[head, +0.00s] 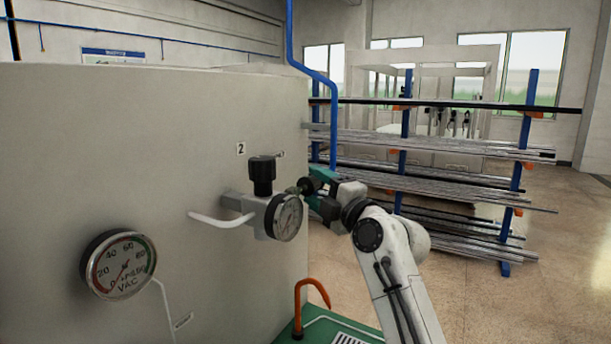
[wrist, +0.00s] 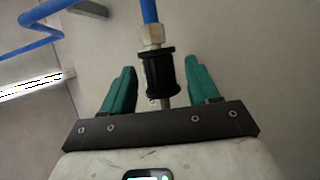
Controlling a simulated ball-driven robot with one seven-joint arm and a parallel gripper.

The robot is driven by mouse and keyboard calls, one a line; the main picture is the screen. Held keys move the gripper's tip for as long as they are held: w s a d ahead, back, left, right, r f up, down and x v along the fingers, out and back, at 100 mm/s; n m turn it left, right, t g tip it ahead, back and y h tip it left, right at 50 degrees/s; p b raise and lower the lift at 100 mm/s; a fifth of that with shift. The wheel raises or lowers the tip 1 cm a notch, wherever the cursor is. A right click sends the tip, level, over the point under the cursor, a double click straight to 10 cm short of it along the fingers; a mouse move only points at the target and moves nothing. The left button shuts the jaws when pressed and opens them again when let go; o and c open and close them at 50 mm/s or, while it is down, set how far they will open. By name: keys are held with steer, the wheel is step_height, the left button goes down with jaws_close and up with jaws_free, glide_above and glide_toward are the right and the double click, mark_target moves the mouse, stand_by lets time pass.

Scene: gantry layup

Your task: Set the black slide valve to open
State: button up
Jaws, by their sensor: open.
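My gripper (wrist: 160,80) is open, with one teal finger on each side of the black sleeve and a visible gap on both sides. In the head view, my gripper (head: 320,189) is beside the pressure gauge, and a small dark part (head: 305,185), likely the valve, shows at its fingertips. The valve's slide position is hard to tell.
A regulator with a black knob (head: 262,176) and a round gauge (head: 286,218) sits close left of my gripper. A vacuum gauge (head: 119,265) is on the pale wall. An orange hook-shaped handle (head: 312,290) is below. A rack of metal bars (head: 440,178) stands behind.

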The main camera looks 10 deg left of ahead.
mark_target(307, 181)
steer(key=shift+p+x, duration=0.4)
steer(key=shift+x, duration=1.7)
jaws_close()
